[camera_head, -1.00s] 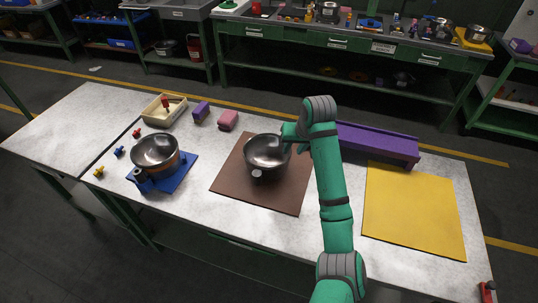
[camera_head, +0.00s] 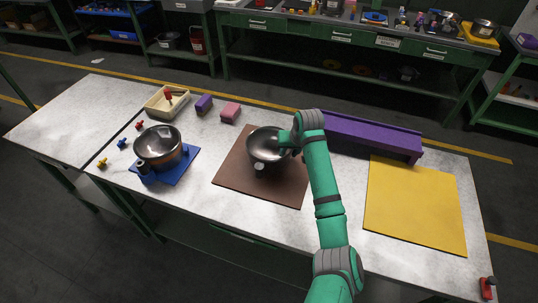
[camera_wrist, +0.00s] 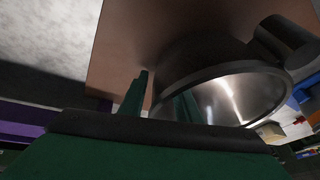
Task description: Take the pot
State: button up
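My gripper (camera_head: 286,143) is at the pot's right rim in the head view. In the wrist view my gripper (camera_wrist: 158,100) shows one green finger outside the rim and what looks like the other inside the bowl, apart from each other. Contact with the rim cannot be told. A second pot (camera_head: 158,147) stands on a blue base at the left.
A purple bench-like block (camera_head: 365,135) lies close behind my arm on the right. A yellow mat (camera_head: 415,205) is bare at the right. A cream tray (camera_head: 165,103), a purple block (camera_head: 204,103) and a pink block (camera_head: 230,112) stand at the back left. Small coloured pieces lie at the left.

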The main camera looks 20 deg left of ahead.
jog(key=shift+d, duration=0.15)
grip_shut()
jog(key=shift+w+d, duration=0.1)
jog(key=shift+w+r, duration=0.15)
jog(key=shift+r, duration=0.3)
notch_tip(320, 180, up, 3)
jog(key=shift+d+f, duration=0.1)
jog(key=shift+f, duration=0.05)
jog(key=s+r, duration=0.4)
jog(key=r, duration=0.1)
jog(key=shift+s+a, duration=0.2)
jog(key=shift+s, duration=0.1)
jog(key=s+r, duration=0.4)
jog(key=s, duration=0.5)
jog(key=shift+s+d+r, duration=0.2)
jog(key=shift+s+r, duration=0.05)
jog(key=shift+s, duration=0.1)
